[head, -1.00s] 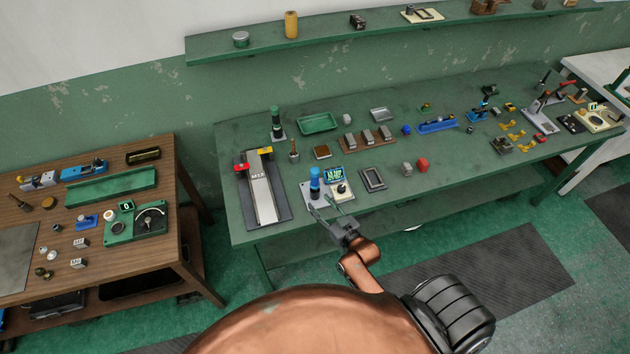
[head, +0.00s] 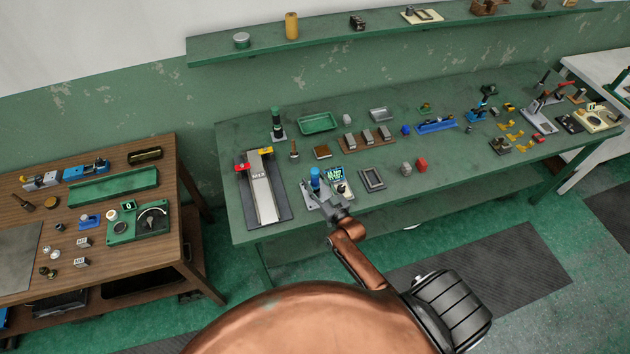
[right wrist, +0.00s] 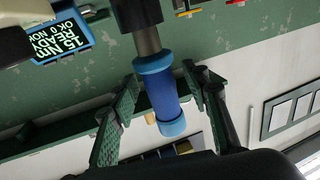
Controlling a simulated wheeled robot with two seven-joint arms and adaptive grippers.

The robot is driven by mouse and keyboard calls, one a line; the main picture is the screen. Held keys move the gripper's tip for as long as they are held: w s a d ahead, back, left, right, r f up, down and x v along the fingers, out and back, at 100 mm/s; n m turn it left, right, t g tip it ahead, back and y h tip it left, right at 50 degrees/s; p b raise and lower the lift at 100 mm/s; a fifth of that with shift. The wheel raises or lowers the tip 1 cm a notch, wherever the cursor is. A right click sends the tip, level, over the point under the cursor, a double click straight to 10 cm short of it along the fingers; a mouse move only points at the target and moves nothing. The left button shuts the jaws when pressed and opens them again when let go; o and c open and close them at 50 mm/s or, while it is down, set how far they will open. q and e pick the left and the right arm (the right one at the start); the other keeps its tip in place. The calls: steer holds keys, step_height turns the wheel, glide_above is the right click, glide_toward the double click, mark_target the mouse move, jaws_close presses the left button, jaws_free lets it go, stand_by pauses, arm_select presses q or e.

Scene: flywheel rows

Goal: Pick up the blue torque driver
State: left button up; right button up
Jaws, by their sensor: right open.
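The blue torque driver (head: 315,181) stands upright on a grey base plate near the front edge of the green bench, beside a small display. In the right wrist view the driver (right wrist: 160,95) shows a blue handle with lighter blue bands and a grey shaft. My right gripper (head: 322,196) is at the driver. In the right wrist view the right gripper (right wrist: 160,92) is open, with one finger on each side of the handle and a gap visible on both sides. My left gripper is not in view.
The small display (head: 335,173) stands close beside the driver, and it also shows in the right wrist view (right wrist: 62,36). A metal track (head: 262,185) lies to the left and a grey frame (head: 372,179) to the right. A green shelf (head: 380,27) runs behind.

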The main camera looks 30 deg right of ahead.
steer(key=shift+c, duration=0.4)
steer(key=shift+r, duration=0.1)
jaws_close()
